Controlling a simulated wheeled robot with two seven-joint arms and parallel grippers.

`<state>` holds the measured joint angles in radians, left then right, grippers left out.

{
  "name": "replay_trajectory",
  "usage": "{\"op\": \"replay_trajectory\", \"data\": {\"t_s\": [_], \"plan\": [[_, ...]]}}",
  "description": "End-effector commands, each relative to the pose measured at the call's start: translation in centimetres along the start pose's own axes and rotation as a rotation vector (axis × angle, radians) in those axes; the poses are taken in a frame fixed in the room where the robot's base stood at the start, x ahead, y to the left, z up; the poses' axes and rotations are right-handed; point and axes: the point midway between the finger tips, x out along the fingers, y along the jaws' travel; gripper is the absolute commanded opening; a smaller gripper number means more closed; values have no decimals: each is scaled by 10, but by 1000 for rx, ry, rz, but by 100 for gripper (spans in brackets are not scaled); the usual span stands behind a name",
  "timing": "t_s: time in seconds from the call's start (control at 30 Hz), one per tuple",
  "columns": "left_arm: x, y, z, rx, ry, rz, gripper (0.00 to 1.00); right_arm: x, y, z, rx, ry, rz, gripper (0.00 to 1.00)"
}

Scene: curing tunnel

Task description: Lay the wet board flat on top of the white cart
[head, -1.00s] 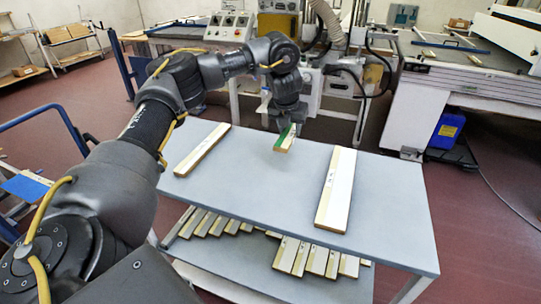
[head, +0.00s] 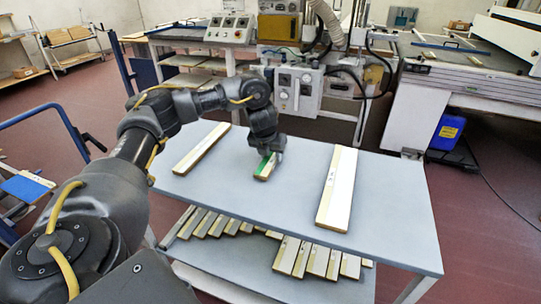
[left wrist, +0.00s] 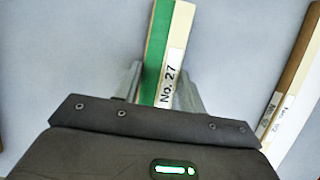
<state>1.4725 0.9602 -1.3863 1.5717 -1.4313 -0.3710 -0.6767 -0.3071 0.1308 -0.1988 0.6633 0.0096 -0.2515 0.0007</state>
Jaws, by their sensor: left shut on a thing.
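The wet board (head: 265,168), green along one side and pale along the other, is at the middle of the white cart's top (head: 285,205). My left gripper (head: 270,155) is shut on it from above. In the left wrist view the board (left wrist: 168,35) sticks out beyond the fingers of the left gripper (left wrist: 160,85), with a "No. 27" label. It looks about level, at or just above the cart top; I cannot tell whether it touches. Its near end is hidden by my gripper in the wrist view. My right gripper is not in view.
A pale board (head: 201,150) lies on the cart top to the left and another (head: 338,188) to the right, with bare surface between. Several boards (head: 310,260) lie on the lower shelf. A machine with a control box (head: 297,85) stands behind the cart.

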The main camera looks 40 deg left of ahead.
Motion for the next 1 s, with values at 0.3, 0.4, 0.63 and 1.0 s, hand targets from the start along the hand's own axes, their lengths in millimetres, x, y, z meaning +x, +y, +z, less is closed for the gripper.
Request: {"op": "replay_trajectory", "data": {"t_s": [0.3, 0.4, 0.63, 1.0], "plan": [[1, 0, -1, 1, 3, 0, 48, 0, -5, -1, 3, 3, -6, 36], [1, 0, -1, 1, 3, 0, 61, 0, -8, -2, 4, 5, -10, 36], [1, 0, -1, 1, 3, 0, 62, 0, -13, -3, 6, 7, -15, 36], [-50, 0, 4, 5, -4, 0, 62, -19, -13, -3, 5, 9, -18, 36]]}}
